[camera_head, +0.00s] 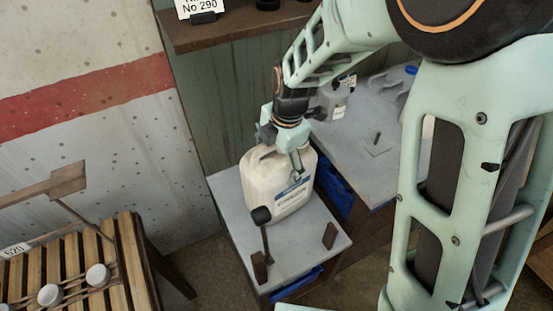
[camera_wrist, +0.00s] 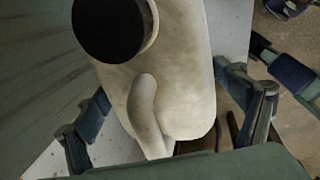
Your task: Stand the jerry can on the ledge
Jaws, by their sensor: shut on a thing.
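The jerry can (camera_head: 272,190) is cream-white with a label low on its front. It is upright at the near grey bench top (camera_head: 232,200); I cannot tell whether its base touches it. In the wrist view the can (camera_wrist: 185,65) shows its black cap and moulded handle. My gripper (camera_head: 279,160) is above the can with its fingers down its sides. In the wrist view my gripper (camera_wrist: 168,125) has a finger on either side of the can, shut on it. A dark brown wooden ledge (camera_head: 240,32) runs along the green panelled wall at the top.
A number card (camera_head: 197,8) and dark items stand on the ledge. A grey labelled container (camera_head: 335,98) is on the second grey bench (camera_head: 380,140). A dark lever (camera_head: 263,225) and small brown blocks are at the near bench's front. A slatted rack (camera_head: 75,265) is at left.

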